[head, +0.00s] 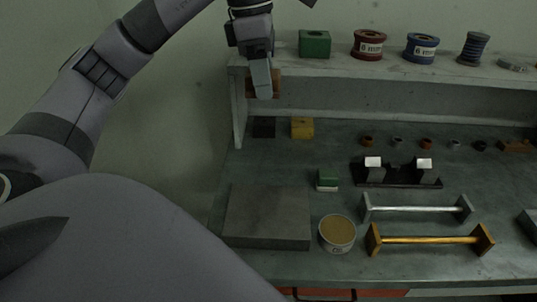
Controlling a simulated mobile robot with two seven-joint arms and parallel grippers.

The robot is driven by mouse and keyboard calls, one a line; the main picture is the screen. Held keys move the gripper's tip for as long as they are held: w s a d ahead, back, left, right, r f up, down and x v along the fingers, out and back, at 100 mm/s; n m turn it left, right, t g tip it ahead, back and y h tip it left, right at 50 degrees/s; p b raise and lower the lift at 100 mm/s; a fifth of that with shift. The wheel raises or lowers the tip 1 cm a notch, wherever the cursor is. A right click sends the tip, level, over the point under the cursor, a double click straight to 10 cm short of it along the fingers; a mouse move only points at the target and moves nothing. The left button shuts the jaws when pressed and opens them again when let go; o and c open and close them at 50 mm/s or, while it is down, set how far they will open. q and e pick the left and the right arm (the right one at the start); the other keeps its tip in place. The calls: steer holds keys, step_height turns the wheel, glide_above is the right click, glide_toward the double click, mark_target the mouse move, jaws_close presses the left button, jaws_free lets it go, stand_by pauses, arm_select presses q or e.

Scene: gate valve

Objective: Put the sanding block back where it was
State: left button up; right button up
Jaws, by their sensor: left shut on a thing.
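My left gripper (262,80) reaches down from the top, in front of the left end of the upper shelf. It is shut on a brown block (277,84), which appears to be the sanding block. The fingers hide the middle of the block, and it is held above the bench top. Below it a dark square patch (263,129) lies on the bench at the back left, with nothing on it. My right gripper is not in view.
A yellow block (302,128) sits just right of the dark patch. A green-and-white block (327,180), a flat grey slab (268,216) and a round tin (337,234) stand nearer. The shelf (400,70) carries a green box (314,43) and spools.

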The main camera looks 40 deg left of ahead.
arm_select(q)
steer(key=b, duration=0.5)
glide_above(267, 174)
step_height(267, 174, down, 10)
steer(key=f, duration=0.5)
steer(key=shift+s+a+f+b, duration=0.15)
steer(key=shift+s+f+b, duration=0.05)
steer(key=shift+b, duration=0.2)
step_height(267, 174, down, 4)
steer(key=shift+f, duration=0.25)
steer(key=shift+b, duration=0.3)
steer(key=shift+f, duration=0.2)
steer(key=o, duration=1)
steer(key=shift+r, duration=0.1)
